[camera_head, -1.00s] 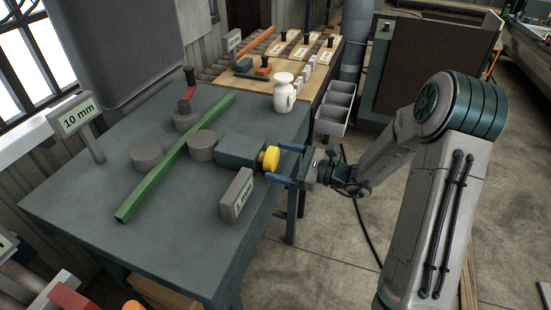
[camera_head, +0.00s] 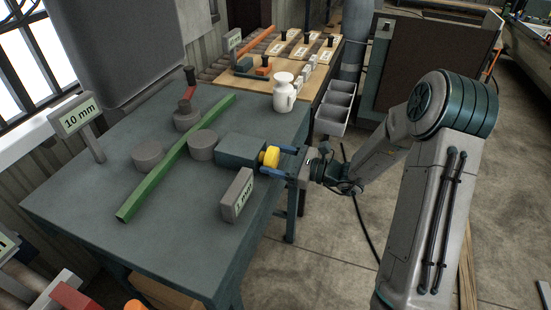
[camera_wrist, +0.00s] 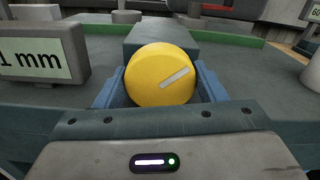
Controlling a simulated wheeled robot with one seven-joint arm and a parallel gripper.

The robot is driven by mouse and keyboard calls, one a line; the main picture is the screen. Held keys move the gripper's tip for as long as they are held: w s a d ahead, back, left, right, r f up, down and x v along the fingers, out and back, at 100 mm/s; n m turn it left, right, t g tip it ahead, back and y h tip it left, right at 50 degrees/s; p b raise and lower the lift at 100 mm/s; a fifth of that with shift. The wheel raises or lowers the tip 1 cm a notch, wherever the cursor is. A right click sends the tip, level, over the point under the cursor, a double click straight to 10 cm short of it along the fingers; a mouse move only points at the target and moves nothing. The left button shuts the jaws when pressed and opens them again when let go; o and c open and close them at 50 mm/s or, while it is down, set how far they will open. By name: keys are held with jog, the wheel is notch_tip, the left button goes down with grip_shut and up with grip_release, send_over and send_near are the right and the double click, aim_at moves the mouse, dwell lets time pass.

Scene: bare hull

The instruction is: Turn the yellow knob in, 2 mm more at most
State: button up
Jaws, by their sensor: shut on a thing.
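The yellow knob (camera_head: 270,157) sits on the end of a dark teal block (camera_head: 240,149) at the table's right edge. In the wrist view the knob (camera_wrist: 160,75) faces me, and its pale mark slants up to the right. My gripper (camera_head: 278,160) is shut on the knob, with one blue finger on each side. A small display (camera_head: 237,195) stands beside the block; in the wrist view the display (camera_wrist: 40,55) reads 1 mm. A green bar (camera_head: 180,155) lies across the table between grey round posts (camera_head: 148,154). Another sign (camera_head: 76,115) reads 10 mm.
A white jug (camera_head: 284,93) stands at the table's far right corner. Grey bins (camera_head: 334,107) stand beyond that corner. A wooden bench (camera_head: 318,72) with small items lies behind. The table front (camera_head: 160,250) is clear.

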jog(key=m+p, duration=0.3)
jog(key=shift+r, duration=0.15)
jog(key=shift+m+p, duration=1.3)
jog(key=shift+f, duration=0.2)
jog(key=o, duration=1)
jog(key=b+v, duration=0.1)
jog(key=v, duration=1.3)
jog(key=shift+b, duration=0.4)
jog(key=shift+w+a, duration=0.1)
